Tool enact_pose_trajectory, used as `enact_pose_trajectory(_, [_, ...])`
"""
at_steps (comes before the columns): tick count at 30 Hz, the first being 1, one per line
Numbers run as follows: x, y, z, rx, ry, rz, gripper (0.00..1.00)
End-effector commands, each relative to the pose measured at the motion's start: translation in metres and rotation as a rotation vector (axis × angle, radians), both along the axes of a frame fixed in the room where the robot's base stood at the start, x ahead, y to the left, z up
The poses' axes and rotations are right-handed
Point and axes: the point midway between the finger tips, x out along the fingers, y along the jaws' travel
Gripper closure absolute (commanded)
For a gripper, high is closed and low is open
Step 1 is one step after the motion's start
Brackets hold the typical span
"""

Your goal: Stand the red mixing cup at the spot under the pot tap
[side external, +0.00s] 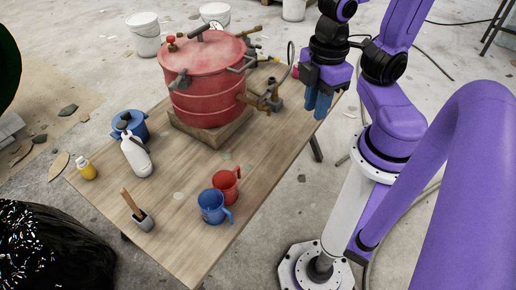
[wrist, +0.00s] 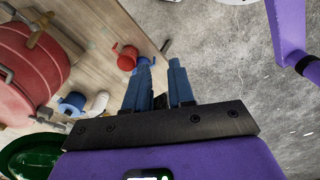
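The red mixing cup (side external: 225,184) stands upright on the wooden table, touching or just behind a blue cup (side external: 211,207). In the wrist view the red cup (wrist: 126,58) lies beyond my fingers, and the blue cup (wrist: 144,63) is partly hidden by one. The red pot (side external: 205,85) sits on a wooden block, with its brass tap (side external: 266,99) on the right side. The spot under the tap cannot be made out clearly. My gripper (side external: 317,108) is raised, right of the tap and well away from the cups. In the wrist view its fingers (wrist: 159,65) are apart and empty.
The pot's handles and tap stick out. Bare table (side external: 190,172) lies between pot and cups.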

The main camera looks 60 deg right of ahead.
Motion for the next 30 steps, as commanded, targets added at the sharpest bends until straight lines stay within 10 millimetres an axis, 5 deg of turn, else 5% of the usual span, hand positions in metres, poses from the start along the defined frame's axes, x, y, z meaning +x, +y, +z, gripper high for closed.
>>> enact_pose_trajectory(13, [0.004,0.017,-0.016,0.022,0.014,-0.047,0.77])
enact_pose_trajectory(21, [0.018,0.064,-0.076,0.102,0.03,-0.244,0.77])
enact_pose_trajectory(30, [0.039,0.09,-0.15,0.175,-0.017,-0.498,0.77])
